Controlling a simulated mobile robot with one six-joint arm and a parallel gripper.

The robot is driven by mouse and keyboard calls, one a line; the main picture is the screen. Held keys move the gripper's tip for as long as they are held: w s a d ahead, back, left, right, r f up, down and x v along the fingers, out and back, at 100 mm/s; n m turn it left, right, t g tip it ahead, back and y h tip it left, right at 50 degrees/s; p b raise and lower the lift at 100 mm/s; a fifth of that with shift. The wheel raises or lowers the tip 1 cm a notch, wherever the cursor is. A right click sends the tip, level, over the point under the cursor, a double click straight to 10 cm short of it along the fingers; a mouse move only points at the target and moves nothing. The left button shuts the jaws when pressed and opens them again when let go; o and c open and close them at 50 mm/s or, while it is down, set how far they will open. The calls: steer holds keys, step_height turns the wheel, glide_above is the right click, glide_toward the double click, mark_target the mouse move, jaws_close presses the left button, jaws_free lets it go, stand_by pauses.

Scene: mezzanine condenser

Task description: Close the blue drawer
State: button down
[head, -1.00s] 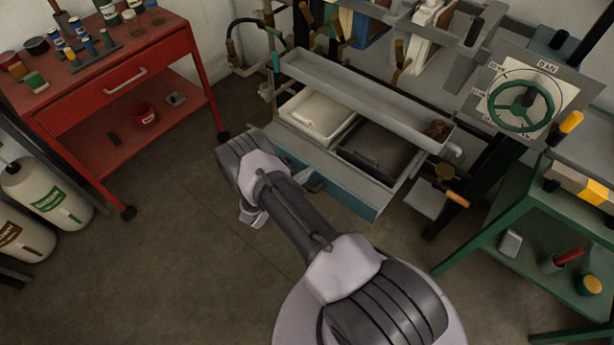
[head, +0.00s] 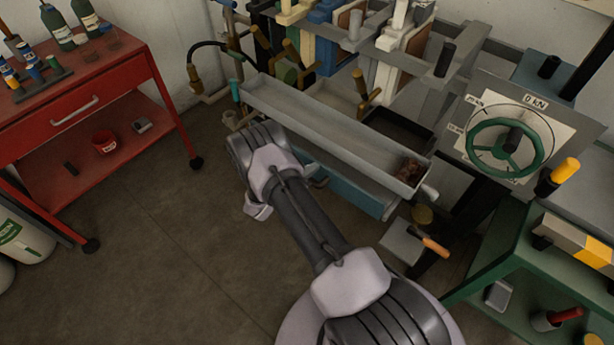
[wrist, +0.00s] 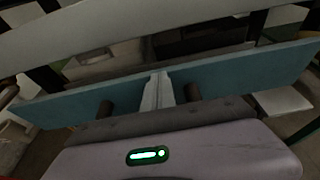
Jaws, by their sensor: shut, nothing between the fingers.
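The blue drawer's front panel (head: 352,185) shows in the head view below a long grey trough, partly behind my arm. In the wrist view the blue front (wrist: 240,78) spans the picture, with two short dark posts on its near side. A pale bin and a dark compartment of the drawer show behind it, so it is at least partly open. My gripper's shut, empty fingers (wrist: 157,92) point at the front between the posts. They appear to be at or against the panel; exact contact is unclear. My forearm mostly hides the gripper in the head view.
The grey trough (head: 330,130) runs above the drawer. A red cart (head: 90,110) stands at left. A green bench (head: 560,240) and a green handwheel (head: 505,148) are at right. The floor at left of my arm is clear.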

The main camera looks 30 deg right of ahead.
steer(key=shift+w+d, duration=0.25)
steer(key=shift+d, duration=0.4)
steer(key=shift+w+d, duration=0.2)
steer(key=shift+d, duration=0.4)
steer(key=shift+w+r, duration=0.1)
steer(key=shift+r, duration=0.05)
